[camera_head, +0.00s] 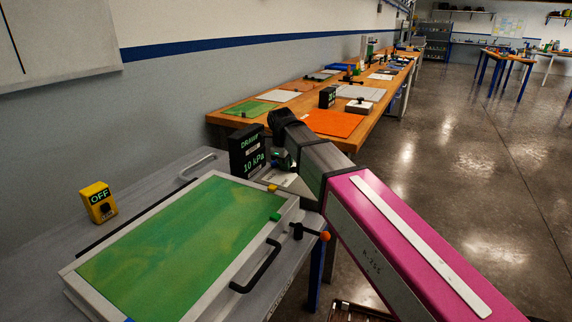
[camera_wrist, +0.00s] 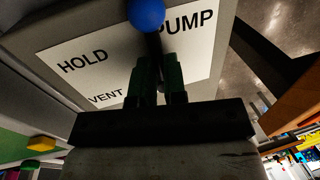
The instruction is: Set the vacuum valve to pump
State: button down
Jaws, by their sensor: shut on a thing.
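The vacuum valve shows in the wrist view as a grey box with a white label plate (camera_wrist: 115,72) reading HOLD, VENT and PUMP. Its dark lever ends in a blue ball knob (camera_wrist: 146,13), which lies between the words HOLD and PUMP, close to the P of PUMP. My gripper (camera_wrist: 158,62) is shut on the lever below the ball, one dark green finger on each side. The lever's pivot is hidden behind the fingers. In the head view my arm covers most of the valve and the gripper.
A black display (camera_head: 248,153) reading 10 kPa stands behind a white-framed bath with a green top (camera_head: 165,245). A yellow switch box (camera_head: 99,202) shows OFF. An orange-knobbed lever (camera_head: 324,236) and a black handle (camera_head: 258,270) are at the bath's right side. A long wooden bench (camera_head: 222,117) lies beyond.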

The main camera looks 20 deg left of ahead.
jog(key=c, duration=1.2)
grip_release()
jog(key=shift+o, duration=0.2)
notch_tip(320, 180, up, 11)
jog(key=s, duration=0.2)
jog(key=shift+a+f, duration=0.15)
jog(key=shift+a, duration=0.05)
